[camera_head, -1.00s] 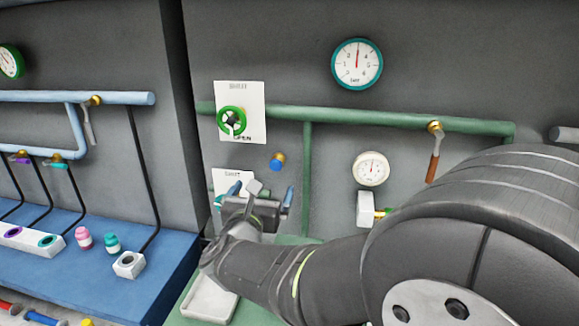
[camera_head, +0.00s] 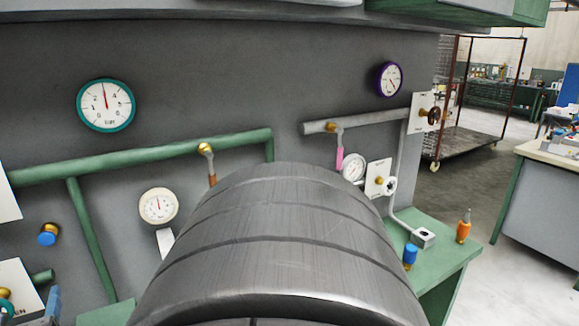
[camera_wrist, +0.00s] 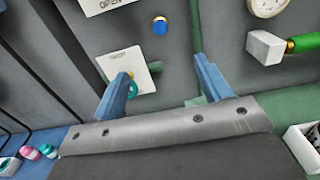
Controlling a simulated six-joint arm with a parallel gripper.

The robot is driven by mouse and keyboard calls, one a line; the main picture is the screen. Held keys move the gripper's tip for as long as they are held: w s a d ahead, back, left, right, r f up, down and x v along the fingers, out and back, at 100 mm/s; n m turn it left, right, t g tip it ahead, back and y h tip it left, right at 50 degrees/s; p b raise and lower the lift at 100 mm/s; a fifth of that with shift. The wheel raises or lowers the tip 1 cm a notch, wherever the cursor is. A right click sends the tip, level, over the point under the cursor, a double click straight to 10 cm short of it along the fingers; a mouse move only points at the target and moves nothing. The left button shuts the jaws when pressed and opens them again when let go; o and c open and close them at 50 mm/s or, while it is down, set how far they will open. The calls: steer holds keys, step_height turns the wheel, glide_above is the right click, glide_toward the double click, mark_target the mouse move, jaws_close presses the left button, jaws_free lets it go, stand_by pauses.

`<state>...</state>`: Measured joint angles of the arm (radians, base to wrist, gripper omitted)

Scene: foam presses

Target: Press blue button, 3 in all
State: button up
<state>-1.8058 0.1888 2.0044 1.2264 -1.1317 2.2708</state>
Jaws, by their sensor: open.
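The blue button (camera_head: 47,236) is a round blue cap on a brass collar, set on the grey wall at the left of the head view. It also shows at the top middle of the wrist view (camera_wrist: 160,26). My gripper (camera_wrist: 161,72) is open and empty, with its two blue fingers apart. In the wrist view the button lies beyond the fingertips and above the gap between them, with no contact visible. In the head view only a blue piece of the gripper shows at the lower left edge; my arm hides much of the middle.
A teal-rimmed gauge (camera_head: 105,104), a white gauge (camera_head: 158,206) and a green pipe (camera_head: 140,155) are on the wall near the button. A white plate (camera_wrist: 128,75) with a valve is below it. A green bench (camera_head: 440,262) with blue and orange bottles stands at right.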

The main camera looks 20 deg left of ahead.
mark_target(46, 240)
steer(key=shift+x, duration=1.15)
steer(key=c, duration=0.7)
steer(key=shift+w+a, duration=0.1)
steer(key=shift+w, duration=0.05)
steer(key=c, duration=0.4)
jaws_close()
steer(key=x, duration=1.3)
steer(key=shift+w+a, duration=0.3)
